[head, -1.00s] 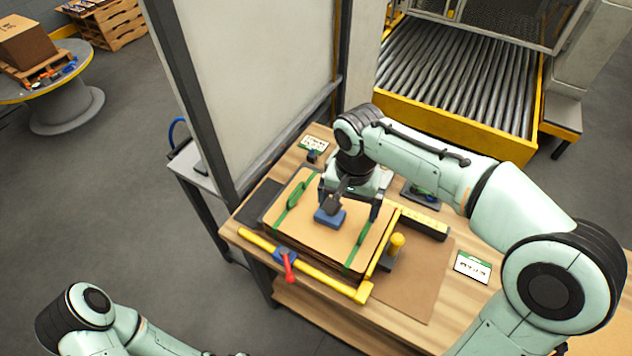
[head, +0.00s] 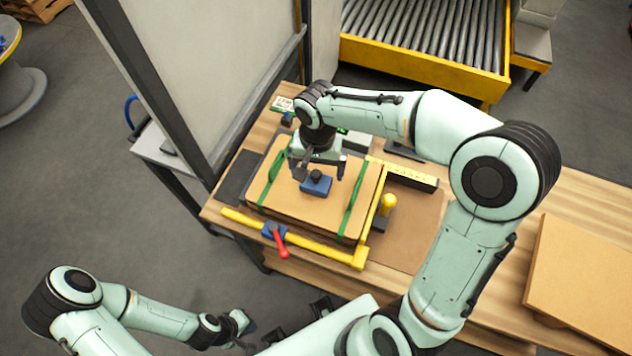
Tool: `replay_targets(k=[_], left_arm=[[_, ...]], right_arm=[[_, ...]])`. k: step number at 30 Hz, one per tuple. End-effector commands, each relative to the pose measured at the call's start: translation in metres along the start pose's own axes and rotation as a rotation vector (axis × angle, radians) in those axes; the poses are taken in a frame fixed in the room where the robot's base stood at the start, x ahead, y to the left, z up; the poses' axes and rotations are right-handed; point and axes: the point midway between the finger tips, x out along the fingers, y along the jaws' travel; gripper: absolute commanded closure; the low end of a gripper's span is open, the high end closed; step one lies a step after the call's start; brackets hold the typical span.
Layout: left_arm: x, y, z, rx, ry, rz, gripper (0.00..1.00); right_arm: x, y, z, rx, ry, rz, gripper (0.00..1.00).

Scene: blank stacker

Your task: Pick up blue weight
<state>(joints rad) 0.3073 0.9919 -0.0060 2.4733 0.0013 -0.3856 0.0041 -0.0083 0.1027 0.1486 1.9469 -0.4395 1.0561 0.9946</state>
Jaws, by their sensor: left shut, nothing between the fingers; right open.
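The blue weight (head: 316,187), with a dark knob on top, sits on the stack of brown cardboard blanks (head: 300,207) on the wooden table. My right gripper (head: 318,178) is open above the weight, with its fingers to either side of the knob. I cannot tell how close the fingers are to the weight. My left gripper (head: 245,335) is low at the bottom of the head view, away from the table top, shut and empty.
A yellow frame (head: 300,240) with a red-handled clamp (head: 278,240) borders the stack. Green straps (head: 352,208) lie across it. A yellow knob (head: 388,204) stands at its right. A large brown board (head: 585,280) lies on the right. A roller conveyor (head: 425,35) is behind.

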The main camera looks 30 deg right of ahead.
Motion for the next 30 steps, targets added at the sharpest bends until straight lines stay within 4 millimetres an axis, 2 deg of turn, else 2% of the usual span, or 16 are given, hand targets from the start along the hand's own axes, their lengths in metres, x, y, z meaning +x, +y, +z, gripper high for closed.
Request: replay_targets(k=[6, 9, 17, 20, 25, 26, 30], left_arm=[[-0.001, 0.0, -0.001, 0.0, 0.001, 0.0, 1.0], [0.0, 0.0, 0.0, 0.0, 0.0, 0.0, 1.0], [0.0, 0.0, 0.0, 0.0, 0.0, 0.0, 1.0], [0.0, 0.0, 0.0, 0.0, 0.0, 0.0, 1.0], [0.0, 0.0, 0.0, 0.0, 0.0, 0.0, 1.0], [0.0, 0.0, 0.0, 0.0, 0.0, 0.0, 1.0], [0.0, 0.0, 0.0, 0.0, 0.0, 0.0, 1.0]], right_arm=[[0.034, -0.001, 0.001, 0.0, -0.004, 0.003, 0.0], [0.043, -0.002, 0.001, 0.001, -0.003, 0.002, 0.0], [0.046, -0.002, 0.001, 0.001, -0.001, 0.001, 0.0], [0.045, -0.002, 0.001, 0.001, -0.001, 0.001, 0.29], [0.045, -0.002, 0.001, 0.001, -0.001, 0.0, 0.85], [0.045, -0.002, 0.001, 0.001, -0.001, 0.0, 0.9], [0.044, -0.003, 0.0, 0.0, 0.002, -0.002, 0.9]])
